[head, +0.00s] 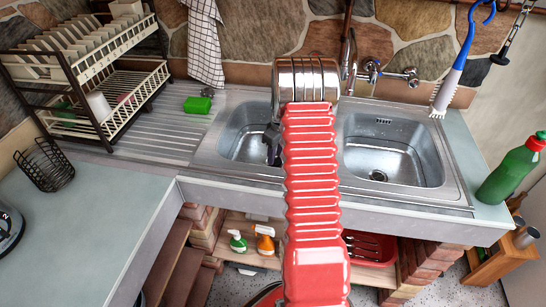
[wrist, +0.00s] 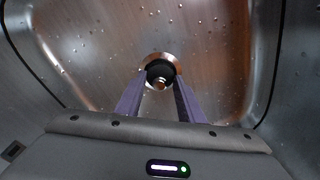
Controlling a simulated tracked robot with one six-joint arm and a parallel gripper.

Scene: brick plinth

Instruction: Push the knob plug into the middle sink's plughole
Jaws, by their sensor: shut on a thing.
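The knob plug (wrist: 160,73), dark with a small shiny knob, sits between the two purple fingers of my gripper (wrist: 161,84) in the wrist view. My gripper is shut on it. A bright metal ring, the plughole rim (wrist: 158,56), shows around and behind the plug. I cannot tell whether the plug is seated in the hole or just above it. In the head view my gripper (head: 272,152) is down inside the left-hand visible sink bowl (head: 240,140). My red arm hides that bowl's right part and its plughole, and the plug is not visible there.
Another sink bowl (head: 405,160) with an open plughole (head: 378,176) lies to the right. A tap (head: 347,55) stands behind. A green bottle (head: 507,175) and hanging brush (head: 450,90) are at right.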

